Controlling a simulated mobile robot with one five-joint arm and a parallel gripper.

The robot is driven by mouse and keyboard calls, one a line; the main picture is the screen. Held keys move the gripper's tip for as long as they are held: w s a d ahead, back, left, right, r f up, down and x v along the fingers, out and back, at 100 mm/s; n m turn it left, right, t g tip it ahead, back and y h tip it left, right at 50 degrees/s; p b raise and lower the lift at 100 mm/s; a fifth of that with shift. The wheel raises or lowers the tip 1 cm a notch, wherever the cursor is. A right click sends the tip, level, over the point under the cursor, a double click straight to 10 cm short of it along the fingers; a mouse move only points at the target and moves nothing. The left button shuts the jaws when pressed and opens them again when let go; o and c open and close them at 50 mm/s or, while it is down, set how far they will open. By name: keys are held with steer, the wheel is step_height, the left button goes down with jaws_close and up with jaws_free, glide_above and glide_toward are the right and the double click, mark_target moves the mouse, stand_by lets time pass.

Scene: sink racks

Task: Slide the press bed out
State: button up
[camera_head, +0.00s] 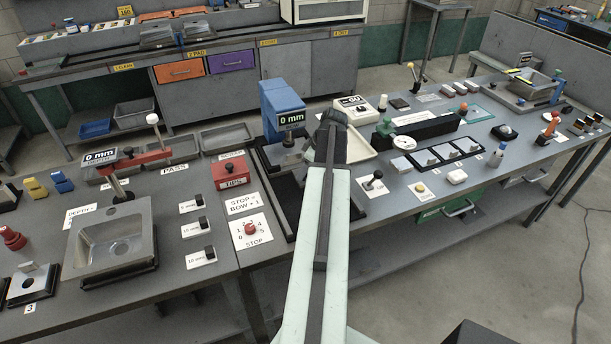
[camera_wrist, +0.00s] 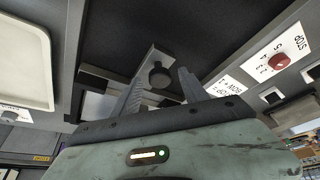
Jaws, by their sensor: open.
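The blue press (camera_head: 283,105) with a "0 mm" display stands at the middle of the bench. A dark bed or frame (camera_head: 279,196) extends in front of it, partly hidden by my arm. My gripper (camera_head: 331,130) is over the bench just right of the press. In the wrist view my gripper (camera_wrist: 160,88) is open, its two fingers on either side of a round black knob (camera_wrist: 160,74). The knob sits on a light metal plate (camera_wrist: 151,58) above a dark surface. I cannot tell whether the fingers touch the knob.
A cream tray (camera_head: 362,147) is right of my gripper. A long black block (camera_head: 430,132) stands further right. The bench is crowded.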

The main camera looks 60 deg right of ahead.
jaws_close()
stand_by(0.8)
stand_by(0.5)
